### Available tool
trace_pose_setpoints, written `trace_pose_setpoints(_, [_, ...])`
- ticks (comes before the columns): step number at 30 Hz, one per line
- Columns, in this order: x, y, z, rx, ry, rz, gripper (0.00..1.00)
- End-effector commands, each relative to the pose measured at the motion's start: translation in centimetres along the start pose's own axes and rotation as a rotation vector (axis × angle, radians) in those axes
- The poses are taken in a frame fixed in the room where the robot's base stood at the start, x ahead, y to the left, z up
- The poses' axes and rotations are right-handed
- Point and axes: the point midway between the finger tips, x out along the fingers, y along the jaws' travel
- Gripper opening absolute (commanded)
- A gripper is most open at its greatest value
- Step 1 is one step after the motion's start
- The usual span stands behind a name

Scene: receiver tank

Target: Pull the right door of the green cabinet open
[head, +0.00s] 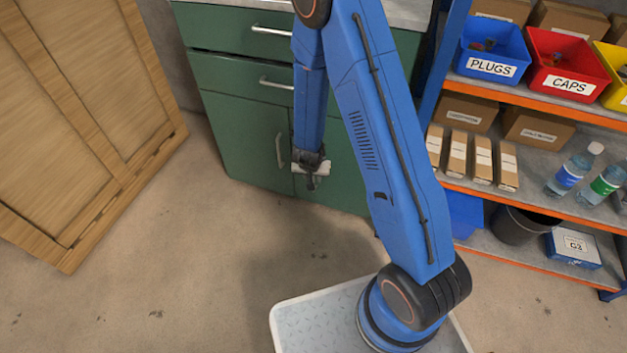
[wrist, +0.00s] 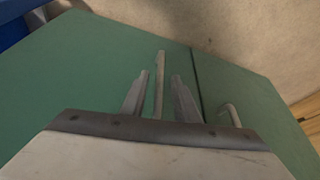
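The green cabinet (head: 230,85) stands behind my arm, with two doors below its drawers. The right door (head: 345,194) looks shut, flush with the left door (head: 240,135). My arm covers much of the right door and hides its handle in the head view. My gripper (head: 312,182) is in front of the right door near the seam. In the wrist view my gripper (wrist: 160,76) is open, with the right door's upright handle (wrist: 160,60) between its fingers. Gaps show on both sides of the handle. The left door's handle (wrist: 233,115) is to the right there.
A wooden crate or panel (head: 80,110) stands to the left of the cabinet. A shelf rack (head: 540,205) with bins, boxes and bottles stands close on the right. The concrete floor (head: 180,270) in front of the cabinet is clear.

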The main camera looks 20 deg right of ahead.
Motion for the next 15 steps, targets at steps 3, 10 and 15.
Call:
trace_pose_setpoints(3, [1.4, 0.1, 0.1, 0.000, -0.002, 0.002, 0.28])
trace_pose_setpoints(10, [3.0, 0.0, 0.0, 0.001, -0.001, 0.000, 0.28])
trace_pose_setpoints(15, [3.4, 0.0, 0.0, 0.000, -0.001, 0.000, 0.28])
